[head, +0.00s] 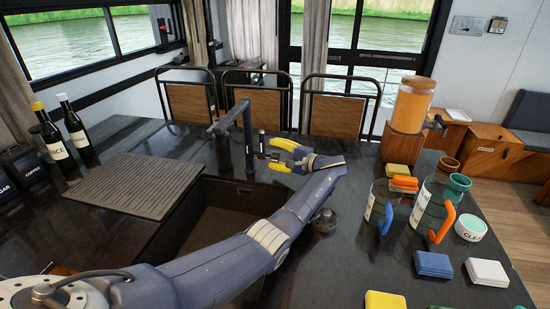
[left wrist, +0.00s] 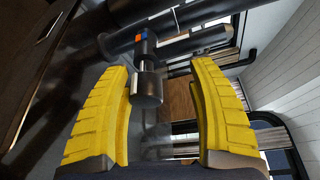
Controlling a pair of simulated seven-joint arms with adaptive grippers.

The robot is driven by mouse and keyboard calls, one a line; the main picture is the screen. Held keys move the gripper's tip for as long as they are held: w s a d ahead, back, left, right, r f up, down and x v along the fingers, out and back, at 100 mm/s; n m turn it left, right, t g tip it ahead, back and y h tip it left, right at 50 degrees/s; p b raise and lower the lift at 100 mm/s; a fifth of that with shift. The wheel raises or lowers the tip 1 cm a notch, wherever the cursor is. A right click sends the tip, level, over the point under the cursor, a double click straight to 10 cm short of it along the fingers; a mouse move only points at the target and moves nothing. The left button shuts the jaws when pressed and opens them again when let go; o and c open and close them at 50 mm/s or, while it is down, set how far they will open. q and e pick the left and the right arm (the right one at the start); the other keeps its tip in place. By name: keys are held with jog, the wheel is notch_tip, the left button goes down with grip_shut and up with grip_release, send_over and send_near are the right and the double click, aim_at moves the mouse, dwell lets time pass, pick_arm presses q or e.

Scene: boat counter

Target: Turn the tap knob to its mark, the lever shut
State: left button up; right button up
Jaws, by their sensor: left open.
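The dark tap (head: 247,135) stands at the back edge of the sink, with its spout toward the left. Its small knob (head: 262,145) sticks out on the right side. In the left wrist view the cylindrical knob (left wrist: 147,86) lies between my fingers, with orange and blue marks (left wrist: 140,36) on the tap body behind it. My left gripper (head: 273,154) is open, its yellow fingers on either side of the knob's end. In the wrist view the gripper (left wrist: 160,72) shows gaps between knob and fingers. My right gripper is not in view.
The sink (head: 220,203) lies below my left arm, with a ribbed drainboard (head: 135,183) to its left. Bottles (head: 76,128) stand at the far left. A dispenser (head: 409,108), glass jugs (head: 428,208) and sponges (head: 433,265) occupy the right. Chairs (head: 333,107) stand behind the counter.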

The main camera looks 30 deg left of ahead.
aim_at(274, 154)
pick_arm(q)
jog(key=o, duration=0.5)
notch_tip(274, 154, up, 8)
jog(key=shift+r, duration=0.25)
jog(key=shift+w+r, duration=0.1)
jog(key=shift+r, duration=0.1)
jog(key=shift+m, duration=0.3)
jog(key=f, duration=0.4)
jog(key=shift+s+f, duration=0.25)
jog(key=shift+s, duration=0.15)
jog(key=shift+s+d+r, duration=0.1)
jog(key=shift+d+r, duration=0.05)
jog(key=shift+d, duration=0.3)
jog(key=shift+c, duration=0.4)
jog(key=shift+d+r, duration=0.2)
jog(key=shift+d, duration=0.85)
jog(key=c, duration=0.3)
jog(key=shift+d, duration=0.65)
jog(key=shift+c, duration=0.6)
jog(key=d+r, duration=0.4)
jog(key=d, duration=1.1)
jog(key=shift+s, duration=0.15)
